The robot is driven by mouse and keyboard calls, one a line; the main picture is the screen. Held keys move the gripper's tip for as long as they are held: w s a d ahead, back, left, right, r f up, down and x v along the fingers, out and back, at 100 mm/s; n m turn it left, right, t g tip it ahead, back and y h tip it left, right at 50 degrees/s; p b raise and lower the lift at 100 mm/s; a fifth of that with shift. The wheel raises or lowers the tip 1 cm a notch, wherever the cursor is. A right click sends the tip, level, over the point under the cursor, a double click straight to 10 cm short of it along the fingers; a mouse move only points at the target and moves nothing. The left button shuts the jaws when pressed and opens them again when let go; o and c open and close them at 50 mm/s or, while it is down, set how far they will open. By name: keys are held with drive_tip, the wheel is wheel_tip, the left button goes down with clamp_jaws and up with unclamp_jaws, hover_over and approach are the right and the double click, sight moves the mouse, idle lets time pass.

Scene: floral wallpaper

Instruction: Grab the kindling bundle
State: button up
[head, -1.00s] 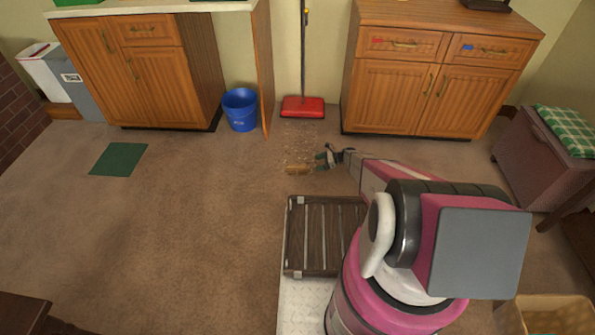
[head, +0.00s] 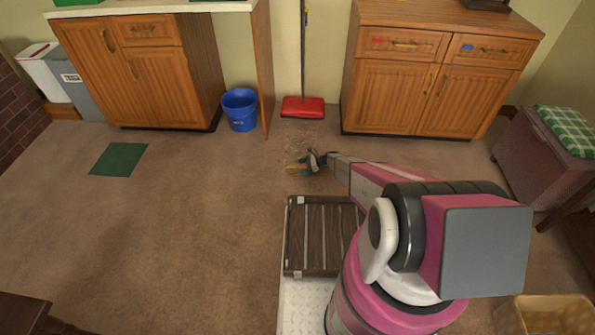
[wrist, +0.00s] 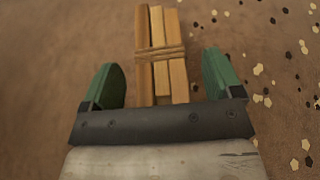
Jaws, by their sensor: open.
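The kindling bundle (wrist: 160,54) is several light wooden sticks tied with twine. It lies on the brown carpet, and its near end is between the two green fingers of my gripper (wrist: 161,85) in the wrist view. The fingers are open, with a gap on each side of the bundle. In the head view my gripper (head: 308,163) is low over the floor at the bundle (head: 295,169), which it partly hides.
Pale and dark flecks (wrist: 270,80) lie scattered on the carpet right of the bundle. A red floor sweeper (head: 302,107) and a blue bucket (head: 240,109) stand beyond, by wooden cabinets (head: 430,80). A slatted rack (head: 322,236) is nearer. Carpet to the left is mostly clear.

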drive_tip(key=c, duration=1.1)
